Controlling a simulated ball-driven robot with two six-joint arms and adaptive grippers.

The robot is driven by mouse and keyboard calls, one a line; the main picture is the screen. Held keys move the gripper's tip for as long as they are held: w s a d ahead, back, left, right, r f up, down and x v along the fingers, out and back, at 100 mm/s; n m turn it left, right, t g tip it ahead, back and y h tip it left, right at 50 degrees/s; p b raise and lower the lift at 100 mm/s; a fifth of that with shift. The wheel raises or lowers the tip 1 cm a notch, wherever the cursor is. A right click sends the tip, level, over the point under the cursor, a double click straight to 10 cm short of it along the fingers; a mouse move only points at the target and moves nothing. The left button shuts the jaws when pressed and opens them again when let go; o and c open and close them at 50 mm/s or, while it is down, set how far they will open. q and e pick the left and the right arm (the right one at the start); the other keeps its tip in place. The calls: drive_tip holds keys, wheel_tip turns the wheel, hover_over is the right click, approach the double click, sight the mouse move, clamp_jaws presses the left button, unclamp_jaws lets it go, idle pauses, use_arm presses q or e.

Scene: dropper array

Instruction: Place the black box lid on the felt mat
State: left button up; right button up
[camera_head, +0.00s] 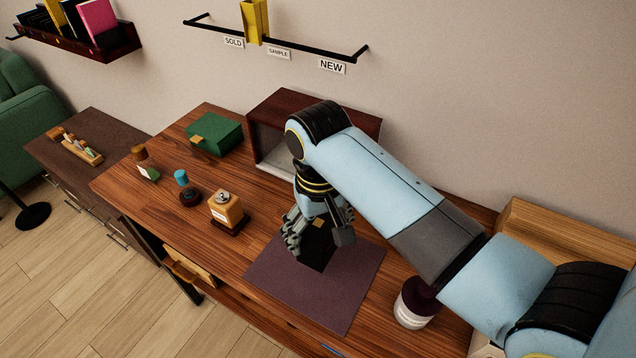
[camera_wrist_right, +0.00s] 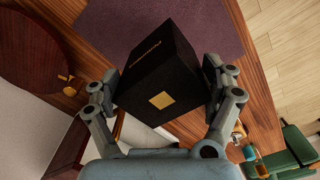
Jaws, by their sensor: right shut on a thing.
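The black box lid (camera_head: 316,252) is a tall black block with gold marks. My right gripper (camera_head: 318,238) is shut on its sides, over the purple felt mat (camera_head: 345,290). In the right wrist view the lid (camera_wrist_right: 155,75) sits between the two fingers, with a gold square on its near face and the mat (camera_wrist_right: 200,22) beyond it. Whether its lower end touches the mat cannot be told. The fingers and arm hide part of the lid in the head view. My left gripper is not in view.
An open-fronted dark wood box (camera_head: 262,130) stands behind the gripper. A white jar with a dark lid (camera_head: 410,312) stands right of the mat, under my arm.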

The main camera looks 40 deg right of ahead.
drive_tip(key=shift+a+f, duration=0.15)
drive_tip(key=shift+f, duration=1.95)
drive_tip(key=o, duration=1.3)
drive_tip(key=shift+w+p, duration=0.1)
drive_tip(key=shift+p, duration=0.2)
drive_tip(key=shift+c, duration=0.2)
wheel_tip(320, 180, up, 12)
drive_tip(key=shift+r+b, duration=0.1)
drive_tip(key=shift+b, duration=0.25)
